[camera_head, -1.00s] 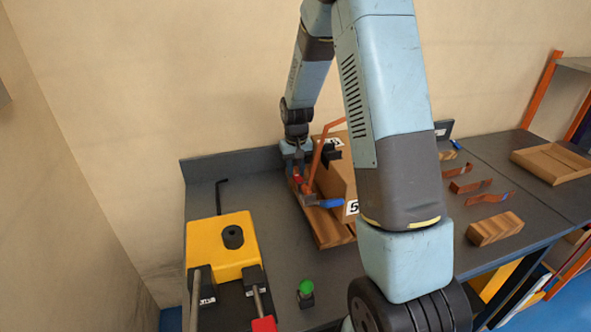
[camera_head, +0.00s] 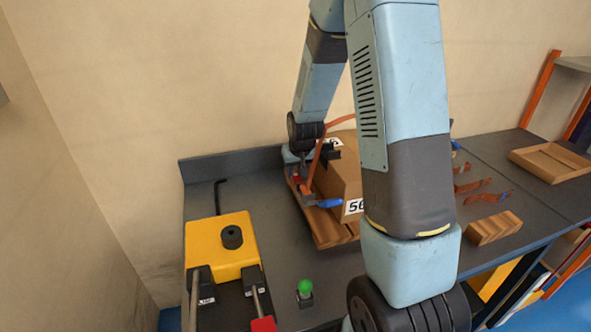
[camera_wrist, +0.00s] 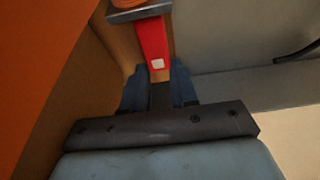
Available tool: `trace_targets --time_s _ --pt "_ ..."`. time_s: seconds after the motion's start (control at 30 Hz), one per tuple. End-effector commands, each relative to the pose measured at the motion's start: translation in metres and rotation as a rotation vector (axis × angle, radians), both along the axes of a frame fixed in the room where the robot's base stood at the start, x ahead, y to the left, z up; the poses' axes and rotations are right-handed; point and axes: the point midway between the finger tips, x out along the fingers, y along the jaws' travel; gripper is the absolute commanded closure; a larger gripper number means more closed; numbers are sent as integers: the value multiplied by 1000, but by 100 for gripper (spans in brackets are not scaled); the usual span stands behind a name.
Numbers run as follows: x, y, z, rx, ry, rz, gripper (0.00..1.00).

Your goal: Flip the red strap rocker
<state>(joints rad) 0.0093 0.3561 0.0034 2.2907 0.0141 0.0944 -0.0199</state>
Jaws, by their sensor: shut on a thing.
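The red strap rocker (camera_wrist: 152,45) is a red bar with a small white square, in the upper middle of the wrist view. Its near end runs down between the fingers of my gripper (camera_wrist: 160,88), which is shut on it. In the head view only a small bit of red (camera_head: 295,180) shows beside the wooden box, at the strap tool. My gripper (camera_head: 298,165) there is low at the box's left side and mostly hidden by my own wrist.
A cardboard box (camera_head: 345,185) with an orange strap and a blue handle (camera_head: 329,203) stands on a wooden pallet (camera_head: 325,232). A yellow bender (camera_head: 215,245) and green button (camera_head: 305,287) are nearer. Copper pieces, a wood block (camera_head: 495,228) and a tray (camera_head: 550,163) lie right.

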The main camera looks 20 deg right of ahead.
Motion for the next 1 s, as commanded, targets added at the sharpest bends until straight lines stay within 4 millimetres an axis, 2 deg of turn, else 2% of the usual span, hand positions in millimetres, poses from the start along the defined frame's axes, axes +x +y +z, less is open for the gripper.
trace_targets --time_s 0.03,0.07,0.3,0.67,1.0 --pt "-1 0 -1 0 3 0 100" --pt "-1 0 -1 0 4 0 70" --pt "-1 0 -1 0 3 0 48" --pt "1 0 -1 0 17 0 47" --pt "8 0 -4 0 172 1 47"
